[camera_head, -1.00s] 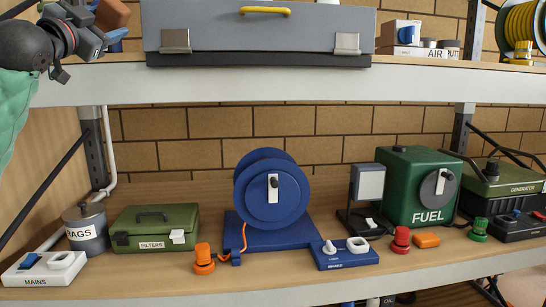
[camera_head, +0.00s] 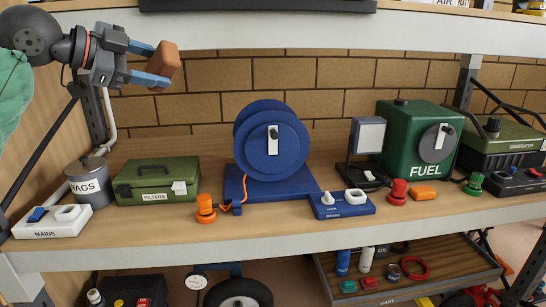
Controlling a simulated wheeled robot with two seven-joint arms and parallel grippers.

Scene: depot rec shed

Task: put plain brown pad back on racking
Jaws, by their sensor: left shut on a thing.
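My left gripper (camera_head: 156,64) comes in from the upper left and is shut on a plain brown pad (camera_head: 166,66). The pad is a small brown block held between the two blue fingers. It is in the air in front of the brick-patterned back wall, above the green filters case (camera_head: 158,182) in the picture. The racking's middle shelf (camera_head: 270,218) lies below it and the upper shelf edge (camera_head: 300,31) runs across the top. My right gripper is not in view.
On the middle shelf stand a mains block (camera_head: 52,222), rags tin (camera_head: 90,185), orange knob (camera_head: 205,210), blue reel (camera_head: 270,150), green fuel can (camera_head: 415,140), orange pad (camera_head: 423,192) and generator (camera_head: 500,145). Below is a cart tray (camera_head: 440,286). Bare shelf shows along the front.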

